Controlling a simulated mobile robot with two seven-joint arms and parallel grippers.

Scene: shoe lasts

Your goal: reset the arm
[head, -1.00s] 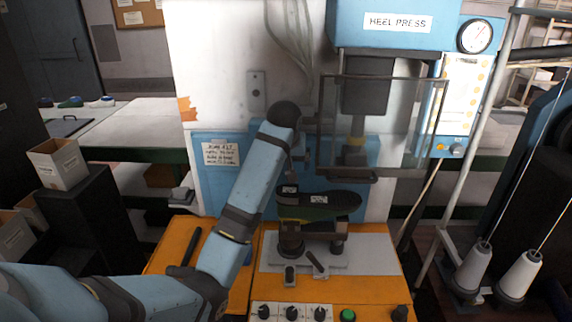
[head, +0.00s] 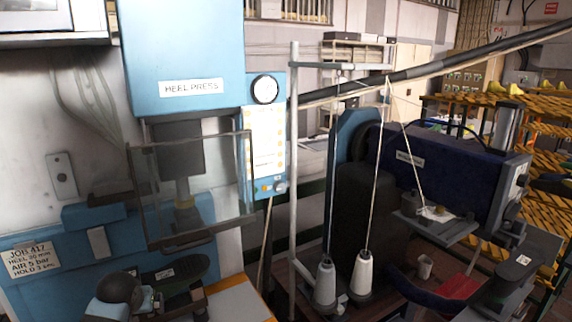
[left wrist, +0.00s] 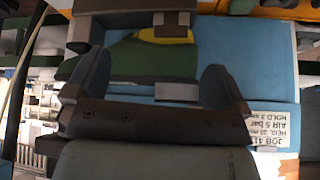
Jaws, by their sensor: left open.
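My left gripper (left wrist: 157,72) is open in the left wrist view, its two dark fingers spread with empty space between them. A dark green shoe last (left wrist: 150,58) with a yellow patch shows beyond the fingers; I cannot tell whether they touch it. In the head view the dark last (head: 183,271) lies on its support below the heel press (head: 183,50), at the bottom left. My left arm's dark rounded joint (head: 120,288) is beside it, and the gripper fingers cannot be made out there. My right gripper is in neither view.
The press's clear guard (head: 220,190) hangs above the last. A job card (head: 32,257) is on the blue panel at left. To the right stand a pole (head: 294,160), white thread cones (head: 362,272) and a dark blue machine (head: 450,175). Orange racks (head: 540,160) are at far right.

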